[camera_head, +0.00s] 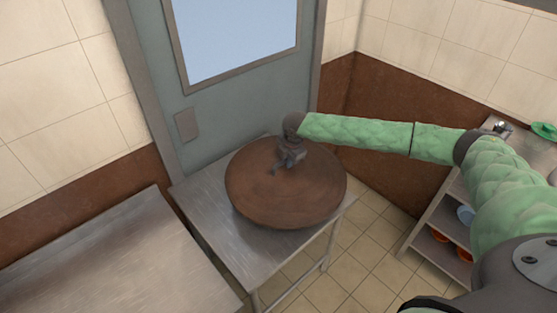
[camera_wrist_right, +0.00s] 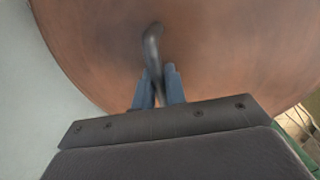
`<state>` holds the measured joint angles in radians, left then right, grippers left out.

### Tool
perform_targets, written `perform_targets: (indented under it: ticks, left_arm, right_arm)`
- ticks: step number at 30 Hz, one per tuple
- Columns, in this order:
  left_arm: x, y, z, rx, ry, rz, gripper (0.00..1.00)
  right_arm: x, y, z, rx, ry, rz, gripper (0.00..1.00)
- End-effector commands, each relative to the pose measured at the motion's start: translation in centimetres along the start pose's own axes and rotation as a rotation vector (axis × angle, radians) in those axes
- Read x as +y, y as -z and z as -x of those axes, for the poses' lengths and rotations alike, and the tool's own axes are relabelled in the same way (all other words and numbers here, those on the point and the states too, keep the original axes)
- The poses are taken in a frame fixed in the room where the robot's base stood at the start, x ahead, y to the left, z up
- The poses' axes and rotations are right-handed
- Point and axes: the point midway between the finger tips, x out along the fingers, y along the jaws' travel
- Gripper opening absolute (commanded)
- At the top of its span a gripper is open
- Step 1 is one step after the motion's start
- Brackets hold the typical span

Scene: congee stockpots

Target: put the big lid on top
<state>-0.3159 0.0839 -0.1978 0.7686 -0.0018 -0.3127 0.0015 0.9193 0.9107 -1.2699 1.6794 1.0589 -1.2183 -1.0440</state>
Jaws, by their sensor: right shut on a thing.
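The big lid (camera_head: 262,203) is a wide, round, brown disc over the small metal table at the centre of the head view. It fills most of the right wrist view (camera_wrist_right: 230,50), with a dark curved handle (camera_wrist_right: 153,45) standing up from it. My right gripper (camera_head: 283,168) is above the middle of the lid. Its blue fingers (camera_wrist_right: 158,88) are shut on the handle. Whatever is under the lid is hidden, and I cannot tell whether the lid touches the table or something below. My left gripper is not in view.
The small metal table (camera_head: 203,200) stands before a grey door (camera_head: 235,95). A larger metal counter (camera_head: 110,265) is at the lower left. A shelf unit (camera_head: 425,250) with bowls stands at the right. Tiled floor (camera_head: 365,240) shows between table and shelf.

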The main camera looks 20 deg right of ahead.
Motion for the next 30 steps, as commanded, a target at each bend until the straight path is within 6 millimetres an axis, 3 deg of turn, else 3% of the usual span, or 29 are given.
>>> perform_targets:
  ticks: [7,17,23,30]
  left_arm:
    - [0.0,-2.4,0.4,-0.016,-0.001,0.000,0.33]
    - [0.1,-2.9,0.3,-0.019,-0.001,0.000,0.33]
    - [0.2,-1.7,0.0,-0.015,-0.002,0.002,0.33]
    - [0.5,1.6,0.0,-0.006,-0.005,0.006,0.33]
  right_arm:
    - [-0.6,-1.2,1.2,0.000,-0.001,-0.001,0.00]
    - [-0.8,-1.4,1.3,-0.001,-0.001,-0.006,0.00]
    - [-1.4,0.2,0.9,-0.019,-0.001,-0.100,0.00]
    - [-3.0,3.6,0.8,-0.071,-0.001,-0.363,0.00]
